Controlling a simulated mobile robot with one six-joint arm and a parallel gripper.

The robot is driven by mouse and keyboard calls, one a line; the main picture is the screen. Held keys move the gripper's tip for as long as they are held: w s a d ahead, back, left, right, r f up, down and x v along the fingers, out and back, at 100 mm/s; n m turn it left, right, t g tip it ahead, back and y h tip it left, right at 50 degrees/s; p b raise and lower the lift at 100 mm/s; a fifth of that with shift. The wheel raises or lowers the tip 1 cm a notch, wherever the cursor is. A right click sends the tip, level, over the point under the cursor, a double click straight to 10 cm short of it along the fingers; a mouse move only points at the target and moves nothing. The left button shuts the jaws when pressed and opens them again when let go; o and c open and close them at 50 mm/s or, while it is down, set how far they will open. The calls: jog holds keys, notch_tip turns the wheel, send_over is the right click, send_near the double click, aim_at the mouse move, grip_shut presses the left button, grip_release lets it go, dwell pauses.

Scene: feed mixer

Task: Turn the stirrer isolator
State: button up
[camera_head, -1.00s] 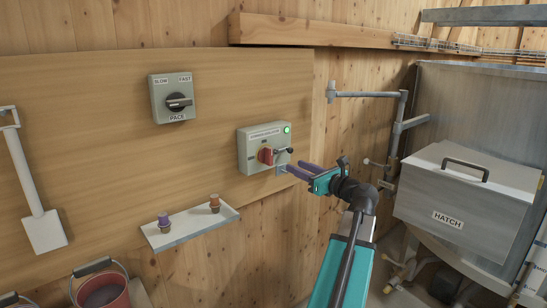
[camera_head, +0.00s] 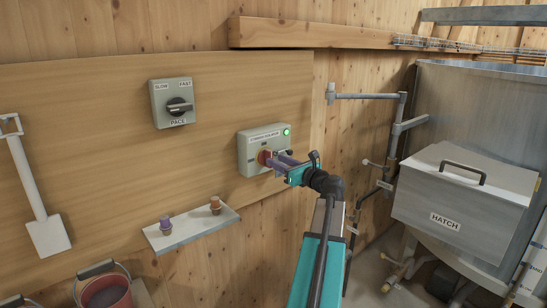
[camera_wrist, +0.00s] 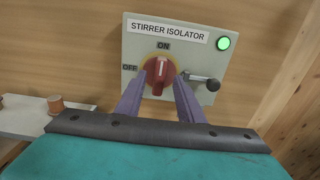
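The stirrer isolator (camera_head: 252,142) is a grey box on the wooden board, with a lit green lamp (camera_wrist: 224,43). Its red knob (camera_wrist: 159,71) has a pale mark pointing up at ON; OFF is at its left. A small black-knobbed lever (camera_wrist: 207,83) sits right of the knob. My gripper (camera_wrist: 160,90) points at the box with its two purple fingers apart, one on each side of the knob's lower part. I cannot tell if the fingers touch it. In the head view my gripper (camera_head: 271,157) partly hides the knob.
A PACE selector (camera_head: 173,103) is up and left on the board. A small shelf (camera_head: 190,235) below holds a purple and a brown stopper-like piece. A scoop (camera_head: 40,190) and a red bucket (camera_head: 104,294) are at left. The HATCH bin (camera_head: 465,195) stands at right.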

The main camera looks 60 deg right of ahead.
jog(key=shift+p+x, duration=0.4)
jog(key=shift+x, duration=1.4)
grip_shut()
